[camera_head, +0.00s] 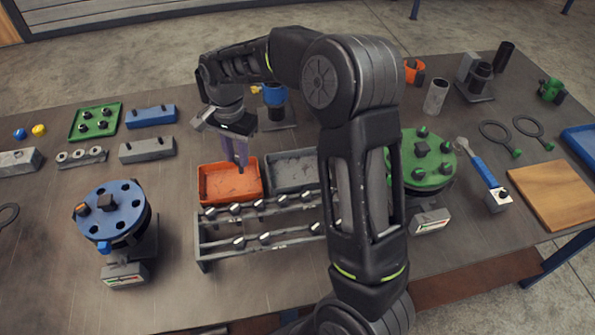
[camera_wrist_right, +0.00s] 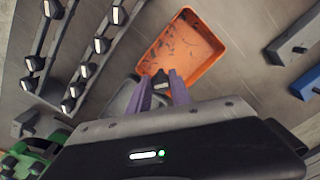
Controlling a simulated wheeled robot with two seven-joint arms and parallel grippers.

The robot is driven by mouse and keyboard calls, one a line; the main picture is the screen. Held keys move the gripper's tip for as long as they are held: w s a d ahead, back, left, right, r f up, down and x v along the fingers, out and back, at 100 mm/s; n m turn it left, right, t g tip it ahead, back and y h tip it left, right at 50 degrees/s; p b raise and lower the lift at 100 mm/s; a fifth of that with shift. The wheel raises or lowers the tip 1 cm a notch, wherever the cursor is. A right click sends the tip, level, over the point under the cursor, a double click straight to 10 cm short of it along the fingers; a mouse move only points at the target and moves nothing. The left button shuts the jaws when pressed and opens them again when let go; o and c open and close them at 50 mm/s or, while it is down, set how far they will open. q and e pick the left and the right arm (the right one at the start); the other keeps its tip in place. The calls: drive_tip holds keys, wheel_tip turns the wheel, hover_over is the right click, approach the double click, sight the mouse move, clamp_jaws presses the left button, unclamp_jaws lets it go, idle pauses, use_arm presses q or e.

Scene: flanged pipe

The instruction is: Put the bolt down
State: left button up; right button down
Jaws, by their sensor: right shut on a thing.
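My right gripper (camera_head: 241,163) reaches down at the right-hand part of the orange tray (camera_head: 228,196), beside the grey tray (camera_head: 290,183). In the right wrist view, its purple fingers (camera_wrist_right: 163,84) are shut on a dark bolt (camera_wrist_right: 160,77). There the bolt appears at the near corner of the orange tray (camera_wrist_right: 205,60). The fingers hide most of its shank, and its height above the tray is hard to tell. The orange tray looks empty except for dark marks. My left gripper is not in view.
A rack (camera_head: 212,248) with several bolts stands in front of the trays. A blue flange (camera_head: 112,215) stands to the left and a green flange (camera_head: 425,160) to the right. Grey (camera_head: 146,149) and blue (camera_head: 150,116) blocks lie left of the orange tray.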

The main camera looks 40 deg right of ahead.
drive_tip(key=s+d+r+m+p, duration=0.1)
drive_tip(key=d+m, duration=0.4)
drive_tip(key=m, duration=0.2)
drive_tip(key=s+d+r+m+p, duration=0.1)
drive_tip(key=d+m, duration=0.5)
drive_tip(key=m, duration=0.2)
drive_tip(key=shift+s+r, duration=0.3)
wheel_tip(320, 180, down, 5)
drive_tip(key=shift+b, duration=0.9)
drive_tip(key=shift+f+b, duration=1.45)
drive_tip(key=shift+f, duration=1.05)
